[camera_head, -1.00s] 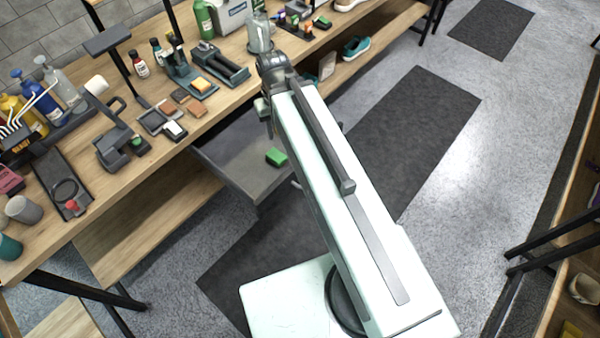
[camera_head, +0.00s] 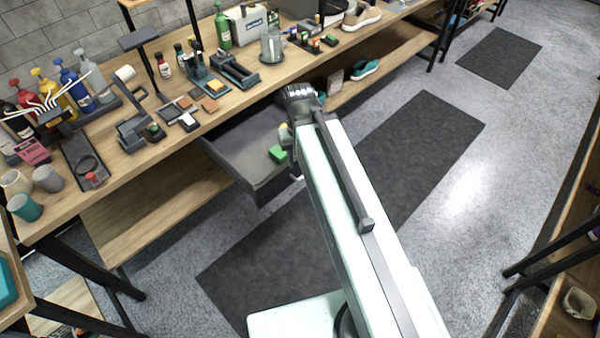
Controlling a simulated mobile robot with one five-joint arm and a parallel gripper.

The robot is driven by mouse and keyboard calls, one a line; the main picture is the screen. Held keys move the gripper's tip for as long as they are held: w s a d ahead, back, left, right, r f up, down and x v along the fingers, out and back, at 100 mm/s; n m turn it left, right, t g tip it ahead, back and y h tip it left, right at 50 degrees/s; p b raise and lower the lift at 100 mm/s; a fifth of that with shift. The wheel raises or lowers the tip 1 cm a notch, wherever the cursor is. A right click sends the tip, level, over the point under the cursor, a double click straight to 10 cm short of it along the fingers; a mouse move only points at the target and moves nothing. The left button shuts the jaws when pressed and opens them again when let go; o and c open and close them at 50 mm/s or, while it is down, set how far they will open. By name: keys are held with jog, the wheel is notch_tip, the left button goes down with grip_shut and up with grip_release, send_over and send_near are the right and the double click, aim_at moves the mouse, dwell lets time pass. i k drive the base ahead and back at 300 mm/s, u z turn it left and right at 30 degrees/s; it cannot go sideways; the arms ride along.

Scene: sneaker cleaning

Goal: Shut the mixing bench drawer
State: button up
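The mixing bench drawer (camera_head: 233,168) is dark grey and pulled out from under the wooden bench top. A green sponge-like block (camera_head: 277,154) lies inside it. The drawer's right front part is hidden behind my arm. My gripper (camera_head: 287,136) hangs from the wrist at the far end of my arm. In the picture it overlaps the drawer's right side, close to the green block. I cannot tell whether it touches the drawer. Its fingers are small and partly hidden, so their opening does not show.
The wooden bench top (camera_head: 110,172) carries bottles, brushes, small tools and a clear jar (camera_head: 271,47). A lower shelf (camera_head: 150,215) runs beneath it. Dark mats (camera_head: 420,140) lie on the grey floor. Another shelf stands at the right edge. The floor between is clear.

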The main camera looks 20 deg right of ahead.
aim_at(241, 144)
jog(key=z, duration=0.1)
jog(key=i, duration=0.5)
jog(key=u, duration=0.05)
jog(key=k, duration=0.5)
jog(key=u, duration=0.55)
jog(key=i, duration=0.4)
jog(key=u, duration=0.6)
